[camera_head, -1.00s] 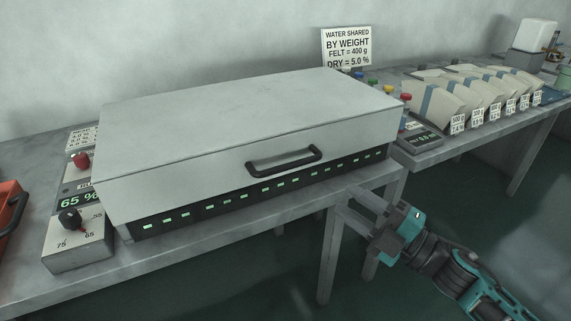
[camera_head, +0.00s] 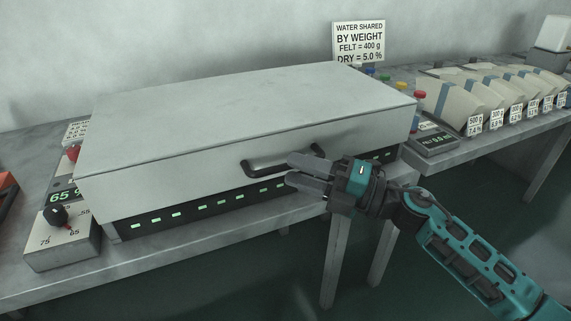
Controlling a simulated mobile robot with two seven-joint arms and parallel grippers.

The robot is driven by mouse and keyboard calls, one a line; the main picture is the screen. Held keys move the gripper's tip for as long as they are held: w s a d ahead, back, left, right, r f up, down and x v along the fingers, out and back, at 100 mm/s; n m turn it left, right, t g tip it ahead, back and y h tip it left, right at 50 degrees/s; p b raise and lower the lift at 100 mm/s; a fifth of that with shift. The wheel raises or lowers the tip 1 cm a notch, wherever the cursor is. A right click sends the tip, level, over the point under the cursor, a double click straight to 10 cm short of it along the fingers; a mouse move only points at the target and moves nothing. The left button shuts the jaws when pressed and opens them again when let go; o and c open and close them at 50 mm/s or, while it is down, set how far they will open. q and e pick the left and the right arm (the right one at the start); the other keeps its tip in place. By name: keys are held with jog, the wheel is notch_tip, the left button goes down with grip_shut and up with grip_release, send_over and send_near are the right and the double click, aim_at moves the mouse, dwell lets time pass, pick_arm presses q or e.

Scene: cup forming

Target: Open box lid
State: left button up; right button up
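The large grey-white box (camera_head: 160,196) stands on the grey table, and its lid (camera_head: 240,105) is closed. I cannot tell whether the fingers touch the handle. My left gripper is not in view.
A control unit with a black knob (camera_head: 56,214) and a 65 % display stands left of the box. A small scale (camera_head: 432,140) and several labelled bags (camera_head: 478,100) are at the right. A sign (camera_head: 359,42) stands behind. The table's front edge runs below the box.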

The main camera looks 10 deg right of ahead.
aim_at(285, 167)
jog(key=shift+x, duration=1.6)
grip_shut()
